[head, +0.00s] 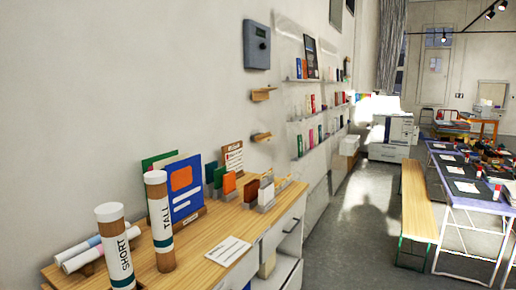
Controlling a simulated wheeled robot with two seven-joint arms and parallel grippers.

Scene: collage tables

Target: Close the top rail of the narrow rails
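Two short wooden rails stick out from the wall, one above the other. The upper wooden rail (263,94) is below the grey wall box, and the lower wooden rail (261,136) is just above the cabinet's far end. To their right, clear wall rails (309,80) hold upright cards and booklets in several rows. I cannot tell from this view which set is the narrow rails, or whether any top rail is open or closed. Neither of my grippers is in view.
A wooden-topped cabinet (190,247) stands along the wall, bearing tubes labelled SHORT (118,250) and TALL (160,220), a blue board (183,190) and card holders. A bench (418,205) and long table (470,190) stand right. Grey floor (365,235) between is clear.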

